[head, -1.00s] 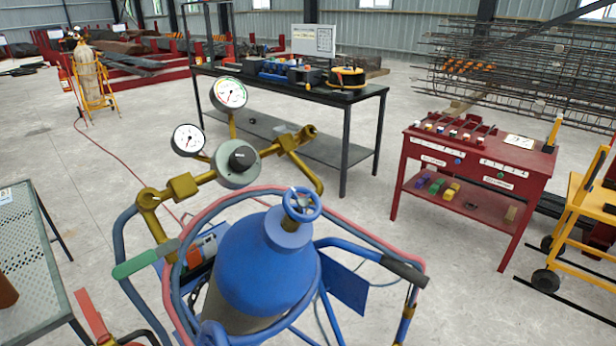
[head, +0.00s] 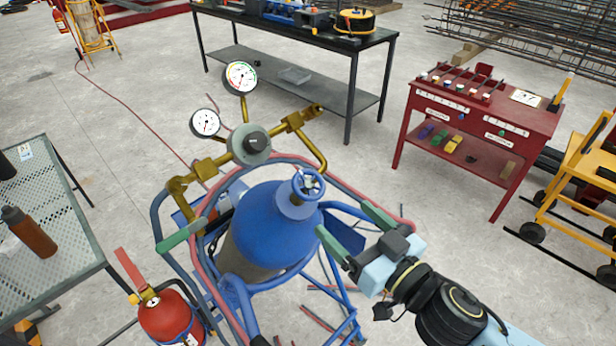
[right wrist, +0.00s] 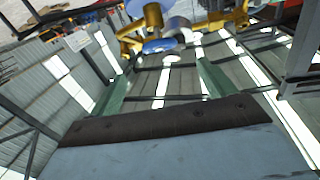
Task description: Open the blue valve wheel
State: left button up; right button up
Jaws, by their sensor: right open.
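The blue valve wheel (head: 308,184) sits on top of the blue gas cylinder (head: 268,228), which stands in a blue tubular cart in the head view. My right gripper (head: 343,218) is open and empty, its green fingers to the right of and below the wheel in the picture, apart from it. In the right wrist view, the open fingers (right wrist: 163,72) point toward a blue disc, likely the valve wheel (right wrist: 160,45), beyond the tips. A brass regulator (head: 249,145) with two gauges is left of the wheel. My left gripper is not in view.
A red and pink hose loops around the cylinder. A fire extinguisher (head: 170,312) and a perforated metal table (head: 75,225) are at left. A red control bench (head: 470,150) and a yellow cart (head: 580,180) are at right. A black workbench (head: 300,40) stands behind.

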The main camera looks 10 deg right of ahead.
aim_at(311, 187)
jog(key=p+x, duration=0.3)
jog(key=x, duration=0.9)
jog(key=shift+w, duration=0.2)
jog(key=c, duration=1)
